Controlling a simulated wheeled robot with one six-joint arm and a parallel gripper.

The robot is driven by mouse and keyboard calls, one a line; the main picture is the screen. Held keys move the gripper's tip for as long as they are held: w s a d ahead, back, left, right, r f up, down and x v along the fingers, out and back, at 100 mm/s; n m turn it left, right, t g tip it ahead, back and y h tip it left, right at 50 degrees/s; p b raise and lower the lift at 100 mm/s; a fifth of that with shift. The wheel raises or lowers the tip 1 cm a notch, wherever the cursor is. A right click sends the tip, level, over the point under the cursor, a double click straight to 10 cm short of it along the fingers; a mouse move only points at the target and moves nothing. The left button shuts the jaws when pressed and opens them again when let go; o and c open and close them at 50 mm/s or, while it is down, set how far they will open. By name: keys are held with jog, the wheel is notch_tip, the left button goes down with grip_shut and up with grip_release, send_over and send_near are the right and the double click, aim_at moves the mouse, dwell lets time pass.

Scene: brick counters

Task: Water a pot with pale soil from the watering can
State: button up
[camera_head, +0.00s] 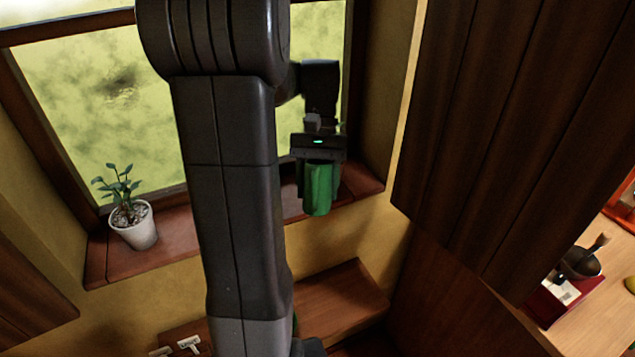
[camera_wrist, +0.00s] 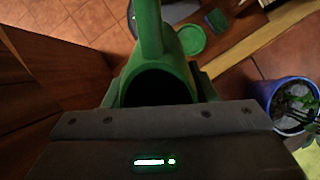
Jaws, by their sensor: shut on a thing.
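My gripper (camera_head: 318,160) is shut on the green watering can (camera_head: 319,190) and holds it in front of the window, over the right part of the sill. In the wrist view the can (camera_wrist: 150,30) shows its dark round opening and a long green part running up the picture. A white pot (camera_head: 139,235) with a leafy plant and pale, whitish soil stands upright on the sill at the left, well apart from the can.
The wooden window sill (camera_head: 170,245) runs behind my arm, which hides its middle. A dark wooden cabinet (camera_head: 490,110) fills the right side. Below is a wooden surface (camera_head: 345,300). A green round item (camera_wrist: 192,40) lies lower down. A counter (camera_head: 590,315) stands far right.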

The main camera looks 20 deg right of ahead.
jog(key=shift+w+r+g+p, duration=0.1)
jog(key=shift+r+g+p, duration=0.3)
jog(key=shift+r+p, duration=0.25)
jog(key=shift+w+d+r+g+y, duration=0.1)
jog(key=shift+r+g+y, duration=0.35)
jog(key=shift+r, duration=0.2)
jog(key=shift+r, duration=0.1)
jog(key=f+b, duration=0.1)
jog(key=f+t+h+b, duration=0.1)
jog(key=b, duration=0.1)
jog(key=f+t+b, duration=0.1)
jog(key=f, duration=0.1)
jog(key=shift+s, duration=0.25)
jog(key=f+t+b, duration=0.1)
jog(key=f+b, duration=0.1)
jog(key=b, duration=0.1)
jog(key=f+t+h+b, duration=0.1)
jog(key=f+b, duration=0.1)
jog(key=b, duration=0.1)
jog(key=shift+w+f+t, duration=0.1)
jog(key=shift+w+t, duration=0.1)
jog(key=shift+t, duration=0.15)
jog(key=shift+h, duration=0.25)
